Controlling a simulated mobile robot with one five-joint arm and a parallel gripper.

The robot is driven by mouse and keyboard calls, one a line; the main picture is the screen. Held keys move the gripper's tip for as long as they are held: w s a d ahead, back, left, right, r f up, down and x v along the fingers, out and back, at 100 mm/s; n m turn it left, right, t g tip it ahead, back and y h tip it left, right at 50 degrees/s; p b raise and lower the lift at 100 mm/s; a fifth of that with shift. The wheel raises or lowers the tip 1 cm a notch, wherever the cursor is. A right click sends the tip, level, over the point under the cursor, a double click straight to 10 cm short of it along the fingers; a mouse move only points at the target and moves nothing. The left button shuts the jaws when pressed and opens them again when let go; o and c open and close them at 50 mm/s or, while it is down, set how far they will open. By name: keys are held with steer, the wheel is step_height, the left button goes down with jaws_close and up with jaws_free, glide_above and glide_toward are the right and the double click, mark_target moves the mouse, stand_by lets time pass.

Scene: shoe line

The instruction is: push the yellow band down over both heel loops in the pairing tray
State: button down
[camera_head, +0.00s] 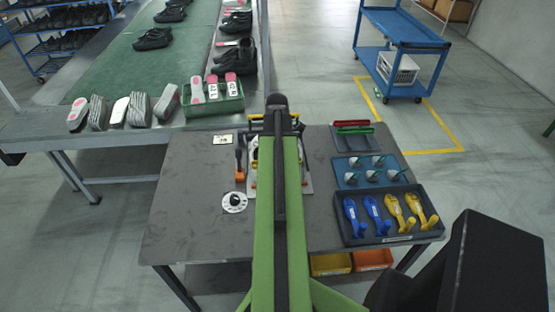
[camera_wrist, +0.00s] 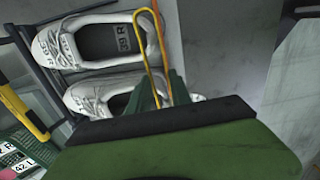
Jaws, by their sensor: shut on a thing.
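Two white shoes lie side by side in the wrist view, the upper shoe (camera_wrist: 55,45) with a dark insole marked 39 R and the lower shoe (camera_wrist: 88,97) partly hidden by my gripper. My gripper (camera_wrist: 162,98) is shut on the yellow band (camera_wrist: 139,45). The band is a long narrow loop, in front of the upper shoe's right end in the picture. I cannot tell whether it touches the shoe, and the heel loops are not clear. The pairing tray (camera_head: 307,183) shows only at its edges in the head view, where my arm covers its middle.
On the dark table (camera_head: 190,215), a black tray (camera_head: 392,240) of blue and yellow tools and a blue tray (camera_head: 345,162) of small parts stand at right. A white dial (camera_head: 234,202) lies at left. A green crate (camera_head: 216,107) stands on the conveyor edge behind. The table's front left is clear.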

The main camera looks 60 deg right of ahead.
steer(key=shift+f, duration=0.25)
stand_by(0.3)
steer(key=c, duration=1.1)
jaws_free()
steer(key=shift+r, duration=0.1)
step_height(320, 180, up, 9)
steer(key=p, duration=0.8)
steer(key=shift+p, duration=0.35)
